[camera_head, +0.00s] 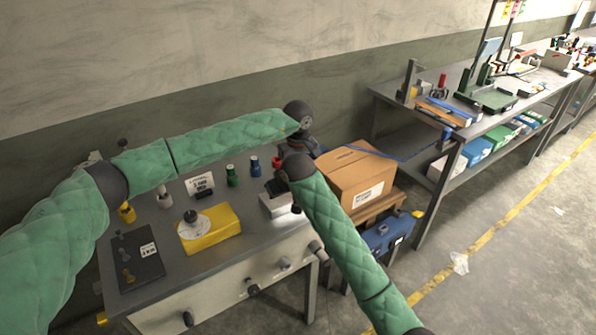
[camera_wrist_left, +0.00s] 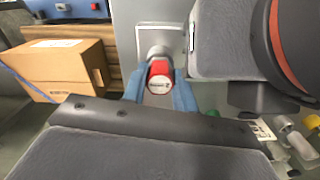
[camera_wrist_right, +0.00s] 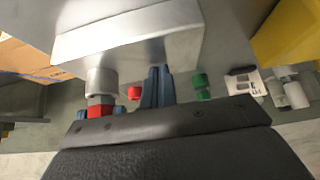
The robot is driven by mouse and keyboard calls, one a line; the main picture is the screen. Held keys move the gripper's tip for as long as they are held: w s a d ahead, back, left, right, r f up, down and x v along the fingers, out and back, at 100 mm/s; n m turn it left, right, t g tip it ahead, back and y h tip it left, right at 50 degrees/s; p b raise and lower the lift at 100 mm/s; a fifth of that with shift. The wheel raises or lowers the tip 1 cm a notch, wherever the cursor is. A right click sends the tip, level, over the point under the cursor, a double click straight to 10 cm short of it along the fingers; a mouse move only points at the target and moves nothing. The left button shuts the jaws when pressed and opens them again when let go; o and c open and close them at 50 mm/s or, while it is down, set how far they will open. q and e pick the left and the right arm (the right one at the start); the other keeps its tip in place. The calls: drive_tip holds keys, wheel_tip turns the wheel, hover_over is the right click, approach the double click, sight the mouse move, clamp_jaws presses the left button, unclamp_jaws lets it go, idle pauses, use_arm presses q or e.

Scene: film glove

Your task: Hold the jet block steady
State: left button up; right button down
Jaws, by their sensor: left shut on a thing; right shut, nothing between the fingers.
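My right gripper (camera_wrist_right: 156,88) is shut and empty beside the block. In the head view the arms hide both fingertips.
The workbench (camera_head: 160,290) also holds a yellow box (camera_head: 222,232), a dark tray (camera_head: 140,270), and green (camera_head: 232,177), blue (camera_head: 255,167) and red (camera_head: 277,161) bottles. A cardboard box (camera_head: 355,178) stands close on the right. My two wrists are close together.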

use_arm(q)
drive_tip(key=shift+r, duration=0.55)
use_arm(e)
drive_tip(key=shift+s+f, duration=0.15)
drive_tip(key=shift+f, duration=0.35)
use_arm(q)
drive_tip(key=shift+r, duration=3.65)
drive_tip(key=shift+w+f, duration=0.15)
use_arm(e)
drive_tip(key=shift+w+r, duration=0.2)
drive_tip(key=shift+r, duration=0.75)
wheel_tip(320, 180, up, 2)
drive_tip(key=shift+r, duration=0.9)
